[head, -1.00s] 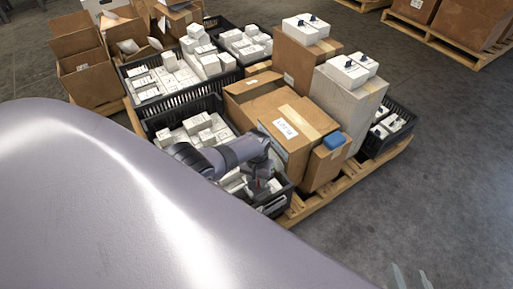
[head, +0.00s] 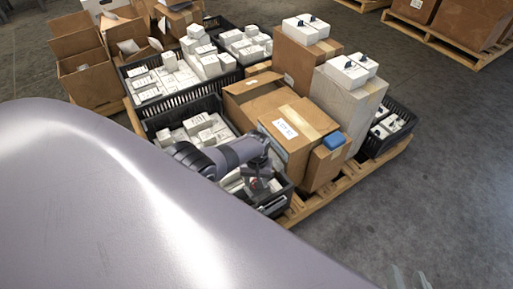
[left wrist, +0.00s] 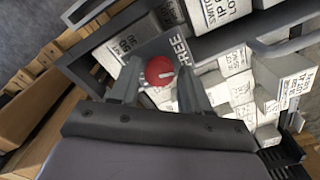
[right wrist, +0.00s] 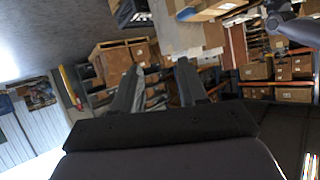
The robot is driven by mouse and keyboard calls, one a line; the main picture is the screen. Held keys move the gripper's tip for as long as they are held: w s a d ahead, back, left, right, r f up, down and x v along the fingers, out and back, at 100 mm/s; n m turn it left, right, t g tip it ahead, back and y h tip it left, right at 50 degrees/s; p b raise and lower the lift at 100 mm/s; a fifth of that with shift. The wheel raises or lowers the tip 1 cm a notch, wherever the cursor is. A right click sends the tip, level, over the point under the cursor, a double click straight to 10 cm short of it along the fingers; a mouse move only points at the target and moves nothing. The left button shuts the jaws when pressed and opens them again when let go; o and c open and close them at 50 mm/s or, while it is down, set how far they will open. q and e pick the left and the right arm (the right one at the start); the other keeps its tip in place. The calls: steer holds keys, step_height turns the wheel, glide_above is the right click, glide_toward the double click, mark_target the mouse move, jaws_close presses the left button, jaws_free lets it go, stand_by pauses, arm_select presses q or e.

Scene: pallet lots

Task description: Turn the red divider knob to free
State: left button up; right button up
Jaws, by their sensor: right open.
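The red divider knob (left wrist: 159,70) shows in the left wrist view, round with a pale mark, on a dark grey divider. The word FREE (left wrist: 182,50) is printed beside it, to its right. My left gripper (left wrist: 158,72) is open, one finger on each side of the knob, with the left finger closer to it; I cannot tell whether it touches. In the head view my left gripper is low over the near black crate (head: 278,204), and the arm partly hides the crate. My right gripper (head: 410,277) is open and empty at the bottom right, away from the pallet.
White boxes (left wrist: 238,88) fill the crate around the divider. A carton with a white label (head: 298,135) stands right behind the left gripper. A smaller carton with a blue item (head: 334,140) on top is beside it. The floor right of the pallet is clear.

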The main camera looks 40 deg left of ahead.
arm_select(q)
steer(key=shift+o, duration=0.5)
steer(key=shift+w+r+p, duration=0.1)
steer(key=shift+r+p, duration=0.5)
steer(key=shift+r, duration=0.05)
step_height(320, 180, up, 5)
steer(key=p, duration=0.4)
steer(key=shift+r+p, duration=0.2)
steer(key=shift+p, duration=0.15)
steer(key=shift+r, duration=0.25)
arm_select(e)
steer(key=shift+m+g+h, duration=0.4)
steer(key=shift+h, duration=0.5)
steer(key=d, duration=0.1)
steer(key=s+d, duration=0.2)
steer(key=d, duration=0.1)
steer(key=shift+f, duration=0.4)
